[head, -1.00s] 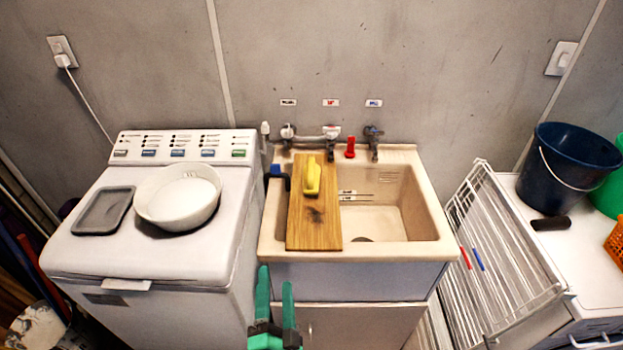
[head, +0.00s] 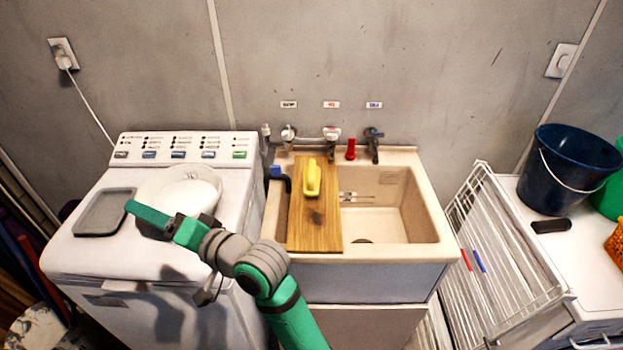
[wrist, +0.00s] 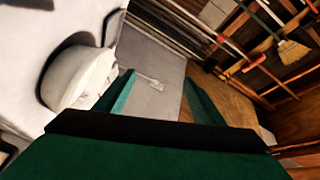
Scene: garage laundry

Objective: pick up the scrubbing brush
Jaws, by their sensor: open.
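The scrubbing brush appears to be the yellow object with a raised handle (head: 312,178), lying on a wooden board (head: 316,230) across the left part of the sink. It is not in the wrist view. My gripper (head: 146,216) is over the washing machine top, in front of the white bowl, well left of the brush. In the wrist view my gripper (wrist: 160,92) has its two green fingers apart with nothing between them.
The white bowl (head: 180,189) and a grey tray (head: 102,212) are on the washing machine (head: 75,250). Taps stand behind the sink (head: 440,240). A wire rack (head: 500,250) and dark blue bucket (head: 560,180) are at right. The wrist view shows brooms (wrist: 293,50).

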